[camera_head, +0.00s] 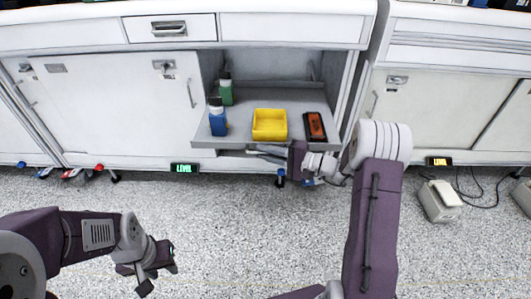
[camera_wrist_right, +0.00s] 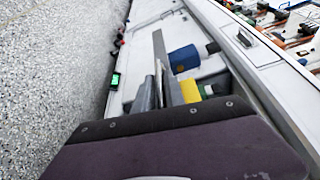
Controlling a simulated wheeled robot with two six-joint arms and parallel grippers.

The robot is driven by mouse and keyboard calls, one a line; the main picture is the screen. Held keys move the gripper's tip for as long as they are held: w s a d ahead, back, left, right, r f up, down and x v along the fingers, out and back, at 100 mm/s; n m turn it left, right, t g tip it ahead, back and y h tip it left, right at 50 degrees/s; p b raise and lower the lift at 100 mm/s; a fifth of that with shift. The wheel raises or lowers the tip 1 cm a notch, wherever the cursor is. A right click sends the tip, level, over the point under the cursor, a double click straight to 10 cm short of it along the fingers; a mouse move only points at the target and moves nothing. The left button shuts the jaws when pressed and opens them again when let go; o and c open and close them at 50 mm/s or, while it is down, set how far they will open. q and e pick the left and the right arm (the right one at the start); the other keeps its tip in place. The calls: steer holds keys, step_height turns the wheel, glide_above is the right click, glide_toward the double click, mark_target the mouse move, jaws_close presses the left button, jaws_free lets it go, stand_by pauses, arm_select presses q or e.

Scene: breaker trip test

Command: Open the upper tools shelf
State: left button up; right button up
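The upper tools shelf (camera_head: 268,96) is a grey tray standing out from the open cabinet bay under the counter. It carries a blue bottle (camera_head: 217,120), a green bottle (camera_head: 226,92), a yellow bin (camera_head: 270,125) and an orange-and-black device (camera_head: 315,127). My right gripper (camera_head: 266,152) is at the middle of the shelf's front edge, its fingers close together and seemingly closed on the lip. In the right wrist view the fingers (camera_wrist_right: 159,92) are at the grey front strip, with the blue bottle (camera_wrist_right: 184,59) behind. My left gripper (camera_head: 160,271) is open and empty above the floor.
Closed white cabinet doors (camera_head: 120,105) flank the bay, with a drawer (camera_head: 170,28) above. Small green (camera_head: 185,168) and amber (camera_head: 439,161) displays sit along the base. A beige box (camera_head: 440,201) with cables stands on the right floor. The middle floor is clear.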

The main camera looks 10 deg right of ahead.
steer(key=shift+o, duration=0.9)
steer(key=shift+s+d+r+p, duration=0.15)
steer(key=shift+s+d+p, duration=0.05)
steer(key=shift+d+p, duration=0.15)
steer(key=p+v, duration=0.3)
steer(key=v, duration=0.5)
steer(key=shift+s, duration=0.1)
